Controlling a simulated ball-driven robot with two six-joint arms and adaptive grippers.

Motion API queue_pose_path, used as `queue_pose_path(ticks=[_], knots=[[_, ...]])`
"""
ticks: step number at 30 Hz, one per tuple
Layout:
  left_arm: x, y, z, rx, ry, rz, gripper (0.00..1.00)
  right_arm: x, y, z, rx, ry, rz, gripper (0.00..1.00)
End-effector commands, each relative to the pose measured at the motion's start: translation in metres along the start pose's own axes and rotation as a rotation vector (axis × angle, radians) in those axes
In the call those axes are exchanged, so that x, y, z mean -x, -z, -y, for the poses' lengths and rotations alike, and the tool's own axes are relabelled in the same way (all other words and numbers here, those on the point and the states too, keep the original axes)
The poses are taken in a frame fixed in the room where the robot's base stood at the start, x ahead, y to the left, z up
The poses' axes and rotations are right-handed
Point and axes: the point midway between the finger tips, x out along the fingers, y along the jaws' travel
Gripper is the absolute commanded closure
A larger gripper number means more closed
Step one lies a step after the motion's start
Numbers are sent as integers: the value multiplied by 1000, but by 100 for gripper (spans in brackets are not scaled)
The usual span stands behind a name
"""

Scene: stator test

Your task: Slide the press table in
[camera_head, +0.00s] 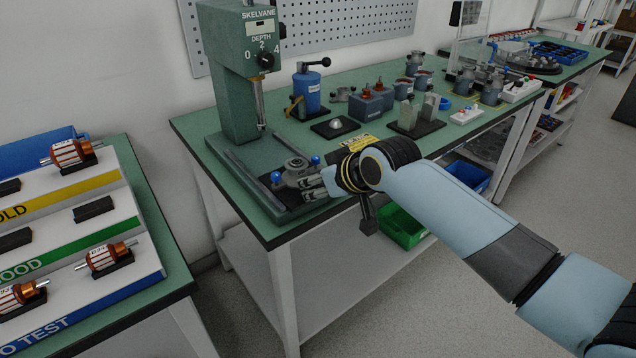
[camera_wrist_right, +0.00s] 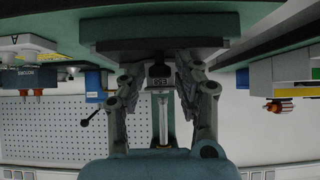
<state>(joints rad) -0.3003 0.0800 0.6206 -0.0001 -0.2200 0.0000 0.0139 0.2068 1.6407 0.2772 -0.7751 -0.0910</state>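The green press (camera_head: 228,75) stands at the left end of the bench, with a vertical spindle (camera_head: 260,105) under its head. Its press table (camera_head: 298,172), a grey carriage with blue knobs, sits at the front end of the rails (camera_head: 247,178), out in front of the spindle. My right gripper (camera_head: 308,190) is at the near right side of the press table. In the right wrist view the two fingers (camera_wrist_right: 160,80) stand apart, with a small labelled block visible between them. Contact with the table cannot be told. My left gripper is not in view.
A blue hand press (camera_head: 307,92), dark boxes (camera_head: 366,108) and metal parts stand on the bench to the right. A green bin (camera_head: 402,228) is below it. A sorting rack (camera_head: 100,240) with copper rotors stands at left. Floor shows between the benches.

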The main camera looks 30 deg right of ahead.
Motion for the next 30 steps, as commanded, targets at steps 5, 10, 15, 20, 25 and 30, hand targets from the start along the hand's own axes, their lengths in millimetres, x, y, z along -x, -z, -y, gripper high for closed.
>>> queue_pose_path(ticks=[5,10,15,20,25,30], knots=[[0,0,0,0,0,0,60,0,0,0,0,0,0,92],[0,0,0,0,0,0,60,0,0,0,0,0,0,92],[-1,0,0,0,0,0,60,-1,1,0,0,0,0,93],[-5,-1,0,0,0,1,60,-11,8,0,0,0,-2,93],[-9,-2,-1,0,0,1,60,-22,18,0,1,0,-2,93],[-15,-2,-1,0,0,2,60,-34,28,0,-1,0,-2,93]])
